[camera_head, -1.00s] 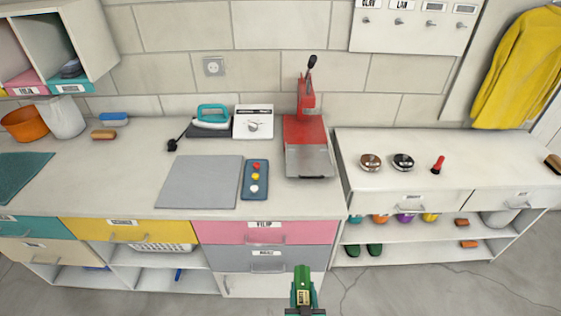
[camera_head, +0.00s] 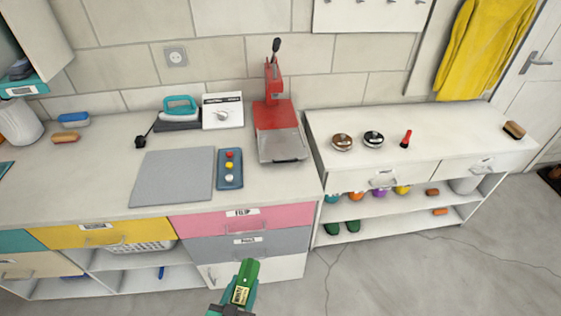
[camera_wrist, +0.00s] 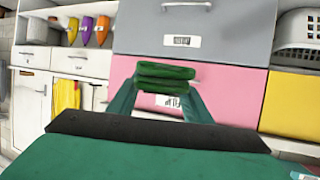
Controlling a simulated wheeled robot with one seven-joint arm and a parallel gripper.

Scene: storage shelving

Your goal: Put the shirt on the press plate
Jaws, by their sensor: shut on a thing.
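My gripper (camera_head: 244,284) is at the bottom of the head view, in front of the grey drawer and the counter. It is shut on a folded dark green cloth, the shirt (camera_wrist: 165,74), which sits between the two teal fingers in the wrist view. The shirt also shows as a green strip in the head view (camera_head: 249,268). The red press (camera_head: 274,113) stands on the counter near the wall with its black lever up. Its grey press plate (camera_head: 284,148) faces the front and looks bare. The shirt is apart from the plate.
A grey mat (camera_head: 172,177) and a blue tray with coloured buttons (camera_head: 230,169) lie left of the press. A teal iron (camera_head: 180,106) and a white box with a dial (camera_head: 222,111) stand behind. A white shelf unit (camera_head: 420,140) adjoins on the right.

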